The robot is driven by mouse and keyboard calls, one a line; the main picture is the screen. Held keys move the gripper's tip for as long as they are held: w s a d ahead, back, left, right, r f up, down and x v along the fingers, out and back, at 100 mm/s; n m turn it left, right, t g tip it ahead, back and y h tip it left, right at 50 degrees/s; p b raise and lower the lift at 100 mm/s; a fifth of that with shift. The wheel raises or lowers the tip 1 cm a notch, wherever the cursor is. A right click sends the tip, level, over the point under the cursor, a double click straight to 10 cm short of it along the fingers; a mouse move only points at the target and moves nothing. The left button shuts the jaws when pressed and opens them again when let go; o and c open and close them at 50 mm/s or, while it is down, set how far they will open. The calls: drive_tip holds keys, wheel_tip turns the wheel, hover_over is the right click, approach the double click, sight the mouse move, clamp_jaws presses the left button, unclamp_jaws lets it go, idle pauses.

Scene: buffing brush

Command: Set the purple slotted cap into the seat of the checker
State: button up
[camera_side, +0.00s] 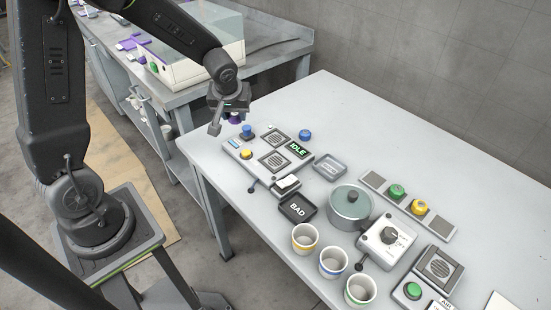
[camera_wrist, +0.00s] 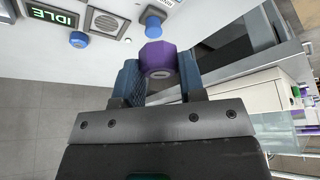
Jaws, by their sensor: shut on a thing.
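The purple cap (camera_wrist: 158,58) is held between the two blue fingers of my gripper (camera_wrist: 160,74) in the wrist view; its slot is hard to make out. In the side view the cap (camera_side: 235,118) shows just under my gripper (camera_side: 226,118), above the table's far left corner region. A blue knob (camera_side: 246,132) stands close by the cap. I cannot tell which part is the seat.
The table's back right is clear. A second bench (camera_side: 180,95) stands behind left.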

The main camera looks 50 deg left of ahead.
hover_over(276, 158)
drive_tip(key=s+d, duration=0.1)
wheel_tip(276, 158, down, 7)
drive_tip(key=shift+s+r, duration=0.1)
drive_tip(key=shift+f, duration=2.05)
